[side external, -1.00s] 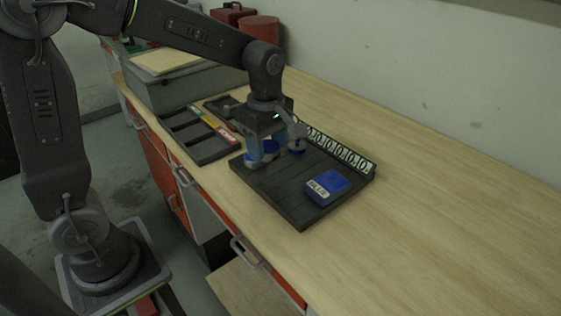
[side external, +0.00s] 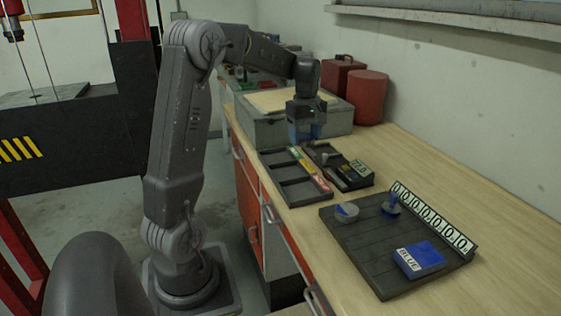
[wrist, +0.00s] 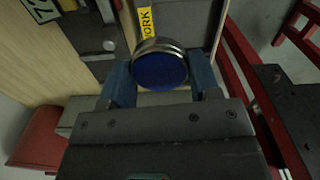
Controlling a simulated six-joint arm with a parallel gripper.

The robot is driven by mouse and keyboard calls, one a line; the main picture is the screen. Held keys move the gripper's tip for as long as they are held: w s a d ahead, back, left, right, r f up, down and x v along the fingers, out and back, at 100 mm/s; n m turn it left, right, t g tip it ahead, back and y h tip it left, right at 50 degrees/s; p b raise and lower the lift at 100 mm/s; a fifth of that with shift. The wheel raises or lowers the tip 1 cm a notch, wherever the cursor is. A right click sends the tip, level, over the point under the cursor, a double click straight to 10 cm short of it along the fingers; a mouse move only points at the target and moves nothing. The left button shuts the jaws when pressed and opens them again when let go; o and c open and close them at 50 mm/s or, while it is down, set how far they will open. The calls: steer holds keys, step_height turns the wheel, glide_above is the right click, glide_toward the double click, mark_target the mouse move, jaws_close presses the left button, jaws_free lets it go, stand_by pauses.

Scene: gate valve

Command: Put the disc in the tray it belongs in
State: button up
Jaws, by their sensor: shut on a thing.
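A disc with a blue face and a metal rim (wrist: 160,66) sits between the two blue fingers of my gripper (wrist: 162,80) in the wrist view. My gripper (side external: 306,134) is shut on it and hangs in the air near the far end of the compartment tray (side external: 286,191). The disc cannot be made out in the side view. The dark tray has several sections, with green, yellow and red labels along one edge. A yellow label (wrist: 148,22) ending in "ORK" lies just beyond the disc in the wrist view.
A dark board (side external: 350,243) carries a round piece (side external: 346,212), a blue knobbed piece (side external: 391,205), a box marked BLUE (side external: 419,259) and a number strip. A device with a display (side external: 340,167) stands beside the tray. A grey box (side external: 330,118) and red containers stand behind.

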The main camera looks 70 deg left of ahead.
glide_above(277, 159)
steer(key=d, duration=0.1)
step_height(277, 159, down, 2)
steer(key=f, duration=0.2)
steer(key=a+f, duration=0.1)
steer(key=f, duration=0.1)
steer(key=shift+f, duration=2.15)
steer(key=shift+f, duration=0.1)
steer(key=o, duration=0.9)
steer(key=shift+d+f, duration=0.1)
steer(key=shift+c, duration=0.2)
